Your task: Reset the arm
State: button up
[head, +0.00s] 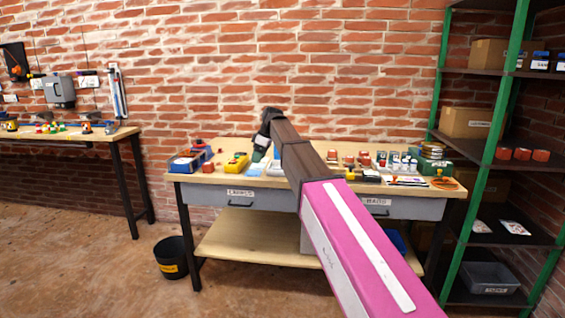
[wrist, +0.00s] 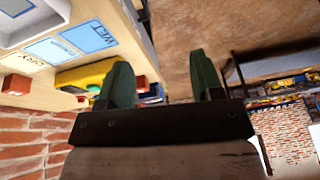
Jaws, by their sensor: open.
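My arm, with a pink and white link and dark brown links, reaches out over the workbench (head: 225,178) in the head view. My gripper (head: 262,150) is at the far end of the arm, above the back left part of the bench top, and looks small and dark there. In the wrist view my gripper (wrist: 165,80) shows two dark green fingers set apart with nothing between them. A yellow object (wrist: 88,77) and a red block (wrist: 140,84) lie on the bench beside the left finger, apart from it as far as I can tell.
Several small containers (head: 395,160) fill the right side. A green-framed shelf (head: 490,150) stands at right. A black bucket (head: 171,257) is on the floor. A second bench (head: 85,136) is at left.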

jog(key=s+d+f+m+h, duration=0.1)
jog(key=s+d+f+m, duration=0.3)
jog(key=s+d+f, duration=0.5)
jog(key=s+d+f+m+h, duration=0.15)
jog(key=d+f+m, duration=0.4)
jog(key=f, duration=0.75)
jog(key=s+d+f+m, duration=0.3)
jog(key=s+d+f, duration=0.4)
jog(key=s, duration=0.2)
jog(key=s+d+f+m+h, duration=0.1)
jog(key=s+d+f+m, duration=0.2)
jog(key=s+d+f, duration=0.4)
jog(key=s, duration=0.3)
jog(key=shift+d+f, duration=0.15)
jog(key=shift+f, duration=0.1)
